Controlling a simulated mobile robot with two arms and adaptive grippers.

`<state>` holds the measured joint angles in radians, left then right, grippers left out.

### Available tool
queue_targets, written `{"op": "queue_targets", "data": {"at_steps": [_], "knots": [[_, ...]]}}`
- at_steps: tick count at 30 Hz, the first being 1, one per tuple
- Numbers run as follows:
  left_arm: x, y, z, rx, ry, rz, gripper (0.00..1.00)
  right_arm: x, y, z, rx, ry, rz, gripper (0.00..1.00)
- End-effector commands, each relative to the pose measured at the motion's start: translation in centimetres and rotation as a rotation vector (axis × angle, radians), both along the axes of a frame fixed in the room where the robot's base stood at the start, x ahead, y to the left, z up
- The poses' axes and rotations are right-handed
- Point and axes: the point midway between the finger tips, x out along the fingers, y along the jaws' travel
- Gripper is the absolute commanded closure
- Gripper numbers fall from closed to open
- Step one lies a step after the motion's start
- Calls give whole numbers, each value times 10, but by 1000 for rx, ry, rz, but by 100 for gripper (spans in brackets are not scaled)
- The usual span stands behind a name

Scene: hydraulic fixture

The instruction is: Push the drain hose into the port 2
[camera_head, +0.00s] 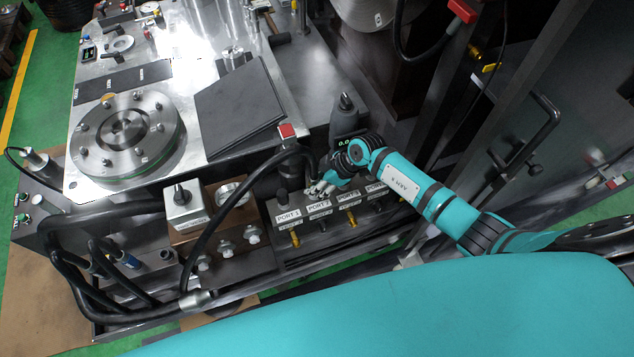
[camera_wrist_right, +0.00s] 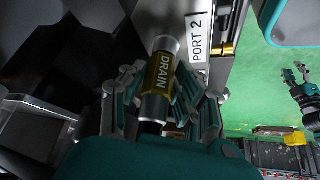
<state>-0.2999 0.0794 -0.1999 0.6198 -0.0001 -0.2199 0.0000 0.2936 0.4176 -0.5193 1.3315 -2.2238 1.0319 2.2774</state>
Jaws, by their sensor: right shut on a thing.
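My right gripper (camera_head: 322,186) is at the port block, just above the PORT 2 label (camera_head: 319,205). In the right wrist view its fingers (camera_wrist_right: 160,98) are shut around the drain hose's metal end (camera_wrist_right: 158,78), which has a yellow DRAIN band. The black hose (camera_head: 232,193) arcs up from the lower left to this gripper. The PORT 2 label also shows in the wrist view (camera_wrist_right: 197,38), right beside the hose end. The port 2 opening is hidden, so I cannot tell whether the end is in it. A teal and black gripper, seemingly my left one (camera_wrist_right: 300,82), hangs at the right; its fingers are unclear.
The PORT 1 label (camera_head: 288,216) is left of port 2, with more ports to the right. A block with a knob (camera_head: 186,206) stands left of the ports. A dark handheld-like device (camera_head: 344,118) stands behind my gripper. A black plate (camera_head: 240,105) lies on the bench.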

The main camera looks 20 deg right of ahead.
Motion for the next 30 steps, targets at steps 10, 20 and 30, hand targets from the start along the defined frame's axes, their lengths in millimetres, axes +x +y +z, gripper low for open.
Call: {"op": "queue_targets", "data": {"at_steps": [10,20,30], "knots": [[0,0,0,0,0,0,60,0,0,0,0,0,0,100],[0,0,1,0,1,0,60,0,0,-2,1,1,0,100],[0,0,2,0,0,0,60,0,0,-3,0,1,1,59]]}}
